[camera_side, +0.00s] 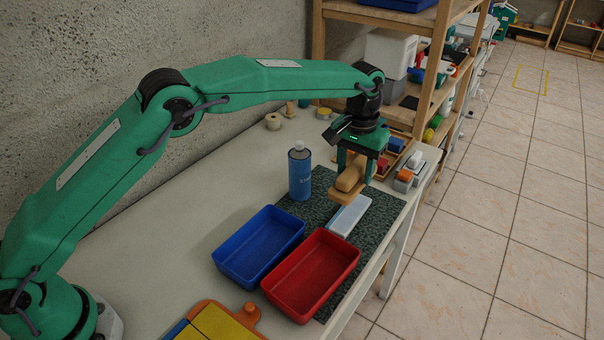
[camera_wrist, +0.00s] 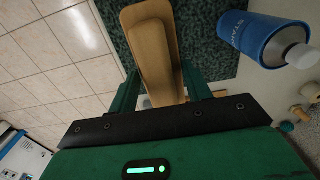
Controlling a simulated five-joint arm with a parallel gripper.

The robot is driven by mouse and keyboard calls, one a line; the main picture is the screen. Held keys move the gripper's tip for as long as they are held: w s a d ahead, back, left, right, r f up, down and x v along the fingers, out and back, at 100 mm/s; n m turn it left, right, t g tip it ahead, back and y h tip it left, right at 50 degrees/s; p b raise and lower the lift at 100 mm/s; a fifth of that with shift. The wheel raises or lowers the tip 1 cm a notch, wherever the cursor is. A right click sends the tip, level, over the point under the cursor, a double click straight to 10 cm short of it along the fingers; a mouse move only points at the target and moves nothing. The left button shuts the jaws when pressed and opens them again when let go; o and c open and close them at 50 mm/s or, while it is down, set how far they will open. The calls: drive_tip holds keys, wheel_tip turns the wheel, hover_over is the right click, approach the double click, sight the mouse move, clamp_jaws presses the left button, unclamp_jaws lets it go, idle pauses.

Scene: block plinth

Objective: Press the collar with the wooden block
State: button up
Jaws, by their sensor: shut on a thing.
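My gripper (camera_side: 355,170) is above the far part of the dark speckled mat, with its fingers on either side of a wooden block (camera_side: 349,177). In the wrist view the block (camera_wrist: 155,50) lies lengthwise between the two fingers (camera_wrist: 160,85). A flatter wooden piece (camera_side: 343,198) shows directly under the block, and its rounded end (camera_wrist: 140,14) shows around the block in the wrist view. I cannot tell whether the two are joined or only touching. I cannot make out a collar in either view.
A pale blue-white box (camera_side: 348,215) lies on the mat (camera_side: 384,218) just below the gripper. A blue bottle (camera_side: 300,175) stands left of it. A blue tray (camera_side: 258,245) and a red tray (camera_side: 312,275) stand nearer. Wooden shelving (camera_side: 436,70) stands behind.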

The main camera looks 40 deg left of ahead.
sight(349, 212)
drive_tip(key=shift+f, duration=0.1)
drive_tip(key=shift+f, duration=1.85)
drive_tip(key=shift+f, duration=2.7)
idle(2.2)
drive_tip(key=shift+r, duration=0.1)
drive_tip(key=shift+r, duration=4.05)
